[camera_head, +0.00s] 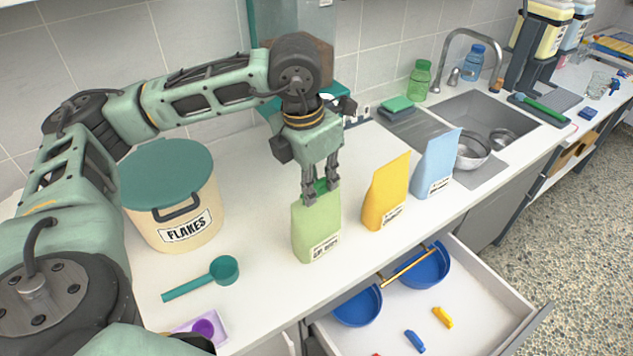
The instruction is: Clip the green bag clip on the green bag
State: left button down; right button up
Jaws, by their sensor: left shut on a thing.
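The green bag (316,230) stands upright on the white counter, the leftmost of three bags in a row. My left gripper (321,194) points down at the bag's top edge. Its fingers are shut on the green bag clip (321,187), a darker green piece partly hidden between them. The clip is at the top of the bag; I cannot tell whether its jaws grip the bag. My right gripper is not in view.
A yellow bag (387,193) and a blue bag (437,164) stand to the right. A FLAKES tub (172,205) and teal scoop (223,270) are left. The open drawer below holds blue bowls (420,268), a yellow clip (442,317) and a blue clip (414,340).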

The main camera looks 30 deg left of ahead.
aim_at(320, 181)
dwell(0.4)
pick_arm(q)
jog(key=c, duration=1.8)
grip_release()
jog(key=shift+o, duration=0.7)
jog(key=o, duration=0.4)
jog(key=shift+r, duration=0.1)
jog(key=shift+r+p, duration=1.4)
jog(key=shift+r, duration=1)
